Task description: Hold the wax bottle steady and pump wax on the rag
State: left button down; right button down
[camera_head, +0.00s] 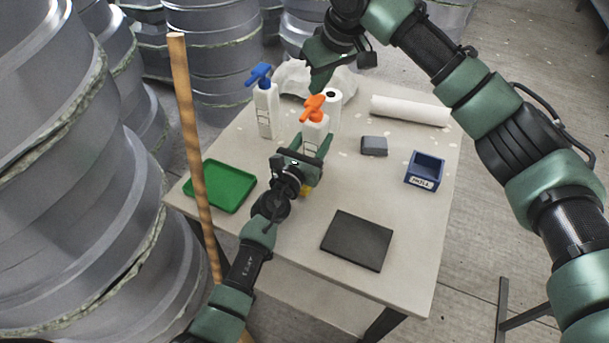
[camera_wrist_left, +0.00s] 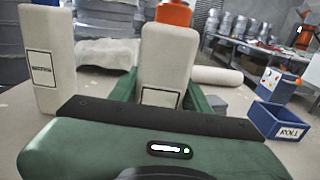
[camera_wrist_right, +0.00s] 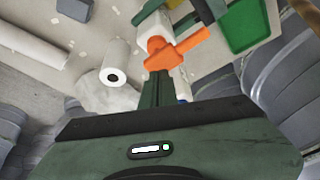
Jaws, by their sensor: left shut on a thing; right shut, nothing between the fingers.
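A white bottle with an orange pump head (camera_head: 314,124) stands upright on the table. My left gripper (camera_head: 312,152) is shut on its body. The left wrist view shows this bottle (camera_wrist_left: 166,62) between the fingers, its label low down. My right gripper (camera_head: 317,88) is shut and empty, fingers pointing down just above the orange pump head. In the right wrist view the pump head (camera_wrist_right: 172,46) lies just beyond the fingertips; contact cannot be told. A crumpled white cloth (camera_head: 292,78), perhaps the rag, lies at the back. Something yellow is mostly hidden beneath my left gripper.
A second white bottle with a blue pump (camera_head: 265,112) stands left of the held one. A green tray (camera_head: 222,186), dark flat slab (camera_head: 357,240), blue labelled box (camera_head: 425,170), grey block (camera_head: 374,145) and white roll (camera_head: 410,111) share the table (camera_head: 285,240). A wooden pole (camera_head: 190,130) rises at left.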

jog(key=shift+f, duration=1.35)
jog(key=shift+r, duration=1.65)
pick_arm(q)
jog(key=c, duration=0.6)
grip_release()
pick_arm(e)
notch_tip(320, 180, up, 6)
